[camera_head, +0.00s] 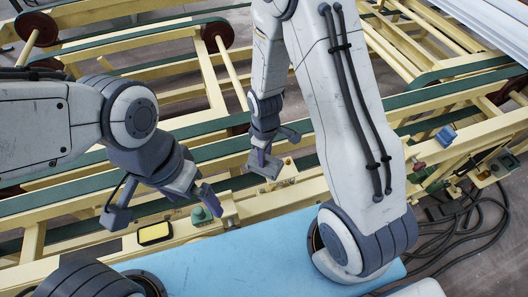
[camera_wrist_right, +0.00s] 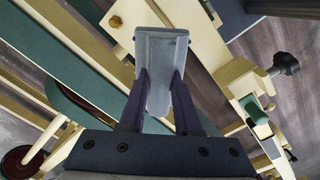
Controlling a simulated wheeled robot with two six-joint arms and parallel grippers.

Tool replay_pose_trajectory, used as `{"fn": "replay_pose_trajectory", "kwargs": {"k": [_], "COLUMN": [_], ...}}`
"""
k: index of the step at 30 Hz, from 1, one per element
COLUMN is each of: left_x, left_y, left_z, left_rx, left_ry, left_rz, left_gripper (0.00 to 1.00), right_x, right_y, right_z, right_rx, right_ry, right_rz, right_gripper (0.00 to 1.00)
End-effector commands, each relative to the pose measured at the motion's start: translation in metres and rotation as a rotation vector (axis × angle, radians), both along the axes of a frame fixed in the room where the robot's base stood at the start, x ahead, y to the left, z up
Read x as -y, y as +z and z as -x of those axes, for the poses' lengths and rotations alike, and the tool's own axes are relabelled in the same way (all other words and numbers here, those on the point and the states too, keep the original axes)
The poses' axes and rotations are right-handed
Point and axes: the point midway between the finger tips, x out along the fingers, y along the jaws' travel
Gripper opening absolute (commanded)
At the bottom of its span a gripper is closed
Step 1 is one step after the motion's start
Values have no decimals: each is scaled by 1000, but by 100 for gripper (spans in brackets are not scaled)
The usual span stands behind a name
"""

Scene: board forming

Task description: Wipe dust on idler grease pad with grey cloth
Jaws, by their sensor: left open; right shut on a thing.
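My right gripper (camera_head: 264,162) is shut on a grey cloth (camera_wrist_right: 161,78), which looks like a flat folded block between the two fingers in the right wrist view. In the head view the grey cloth (camera_head: 262,171) is just above the cream rail, beside a small cream block. My left gripper (camera_head: 163,207) is open and empty above the near rail, its fingers spread wide. A yellow pad with a black border (camera_head: 154,234) lies below it on the near frame. I cannot tell for sure which part is the idler grease pad, and no dust is clear.
A green fitting (camera_head: 205,214) stands on the rail near the left gripper's right finger. A cream block (camera_head: 286,172) with small buttons sits beside the cloth. A light blue surface (camera_head: 240,262) lies in front. A blue object (camera_head: 447,135) and black cables (camera_head: 470,225) are at right.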

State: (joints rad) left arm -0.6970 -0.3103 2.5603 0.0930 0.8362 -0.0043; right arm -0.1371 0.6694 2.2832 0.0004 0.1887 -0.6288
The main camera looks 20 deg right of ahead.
Motion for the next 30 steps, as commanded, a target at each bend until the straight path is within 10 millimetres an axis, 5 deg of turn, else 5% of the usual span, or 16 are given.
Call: {"fn": "replay_pose_trajectory", "kwargs": {"k": [14, 30], "left_x": [0, 0], "left_y": [-42, -40], "left_z": [0, 0], "left_rx": [-1, -1], "left_ry": [7, 7], "left_rz": [0, 0], "left_gripper": [100, 100], "right_x": [6, 32], "right_y": [-53, -49], "right_z": [2, -3], "right_rx": [-4, 1], "right_ry": [-11, 10], "right_rz": [1, 0], "right_gripper": [0, 0]}}
